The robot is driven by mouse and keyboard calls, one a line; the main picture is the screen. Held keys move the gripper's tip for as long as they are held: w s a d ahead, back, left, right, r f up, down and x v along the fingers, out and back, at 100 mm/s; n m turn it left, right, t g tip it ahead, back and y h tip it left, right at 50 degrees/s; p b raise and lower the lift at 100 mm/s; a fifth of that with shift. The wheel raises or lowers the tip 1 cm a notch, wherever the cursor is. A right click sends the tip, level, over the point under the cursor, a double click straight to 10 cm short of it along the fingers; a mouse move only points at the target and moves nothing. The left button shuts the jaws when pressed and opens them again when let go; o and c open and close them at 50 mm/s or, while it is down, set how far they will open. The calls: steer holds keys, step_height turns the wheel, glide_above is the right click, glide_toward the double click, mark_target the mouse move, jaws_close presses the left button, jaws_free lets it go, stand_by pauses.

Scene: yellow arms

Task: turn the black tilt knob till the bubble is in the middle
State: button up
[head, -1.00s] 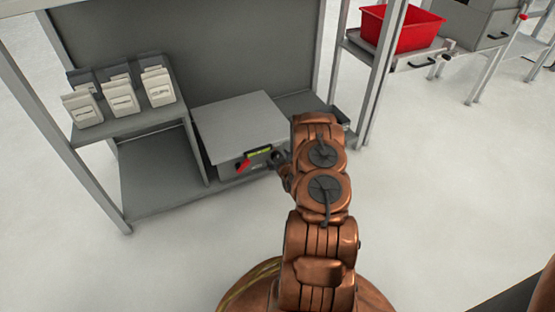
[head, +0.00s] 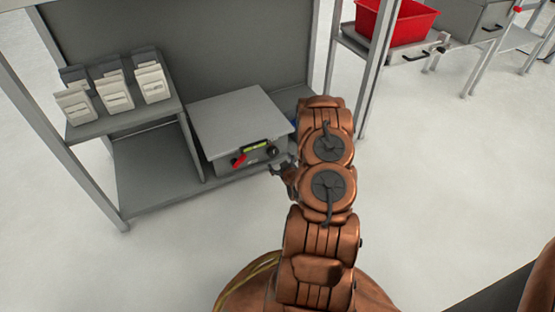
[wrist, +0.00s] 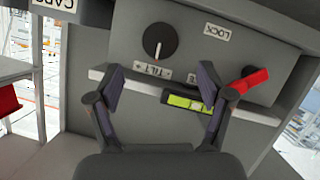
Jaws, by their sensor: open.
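The black tilt knob (wrist: 160,42) has a white pointer line and sits on the front of a grey box (head: 238,117). In the head view the knob (head: 272,151) is at the right of that front. A yellow-green level vial (wrist: 187,103) lies below the knob in the wrist view, partly behind a finger; I cannot tell where its bubble is. A red lever (wrist: 250,82) is at the right, by the LOCK label. My gripper (wrist: 160,75) is open and empty, its fingers apart, with the knob ahead between and beyond the tips, not touched.
The box stands on a low grey shelf inside a metal frame. A small raised shelf (head: 125,125) with several pale bins (head: 115,95) is to its left. A red tub (head: 395,22) stands on a rack at the upper right. The floor in front is clear.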

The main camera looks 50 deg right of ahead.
steer(key=shift+v, duration=1.4)
steer(key=shift+w+r, duration=0.1)
steer(key=a+r+g+y+p, duration=0.1)
steer(key=a+r+g+p, duration=0.2)
steer(key=a+r+p, duration=0.75)
steer(key=r+g+y+p, duration=0.15)
steer(key=r+p, duration=0.35)
steer(key=r, duration=1.3)
steer(key=a+r+g+p, duration=0.3)
steer(key=a+r+p, duration=0.35)
steer(key=r, duration=0.75)
steer(key=s+a+r+g+y+p, duration=0.1)
steer(key=s+a+r+g+p, duration=0.1)
steer(key=s+a+r+p, duration=0.5)
steer(key=s+a+r+n+g+y+p, duration=0.1)
steer(key=s+a+r+p, duration=0.5)
steer(key=s+r, duration=0.6)
steer(key=s+a+r+g+y+p, duration=0.1)
steer(key=s+a+r+g+p, duration=0.2)
steer(key=s+a+r+p, duration=0.4)
step_height(320, 180, up, 10)
steer(key=s+a, duration=0.2)
steer(key=shift+s+g+p, duration=0.3)
steer(key=shift+s+g, duration=0.05)
steer(key=shift+s, duration=0.05)
